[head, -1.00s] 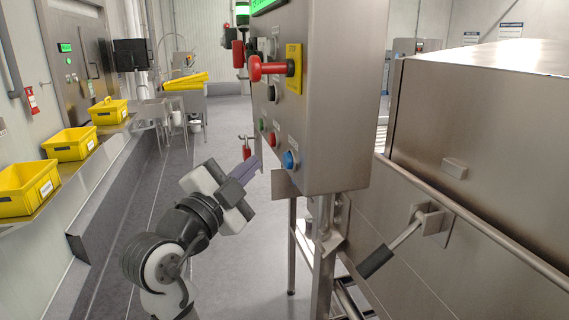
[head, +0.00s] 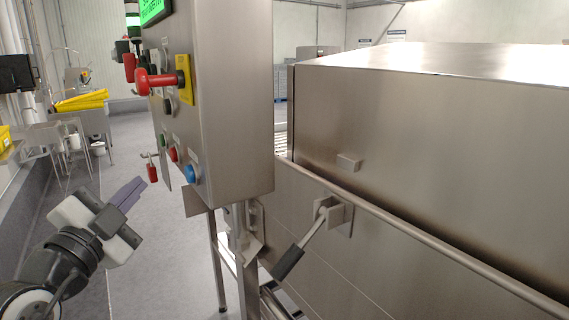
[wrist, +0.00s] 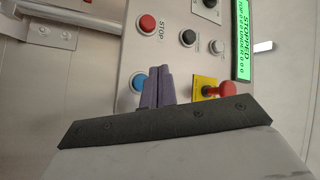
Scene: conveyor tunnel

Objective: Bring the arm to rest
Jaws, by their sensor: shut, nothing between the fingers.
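My gripper (head: 129,193) is at the lower left of the head view, raised in front of and to the left of the control box (head: 235,110). Its purple fingers are shut together with nothing between them. They stand apart from the box in the head view. In the wrist view the shut fingers (wrist: 156,90) point toward the panel, between the blue button (wrist: 138,82) and the red-handled switch (wrist: 222,89) on its yellow plate. The fingers partly hide the panel there.
The panel also has a red stop button (wrist: 147,24), and its screen (wrist: 243,40) reads STOPPED. A steel tunnel housing (head: 430,150) with a rail and a lever (head: 300,250) stands at the right. Open floor (head: 130,150) lies behind my gripper. A yellow tray (head: 82,100) sits further back.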

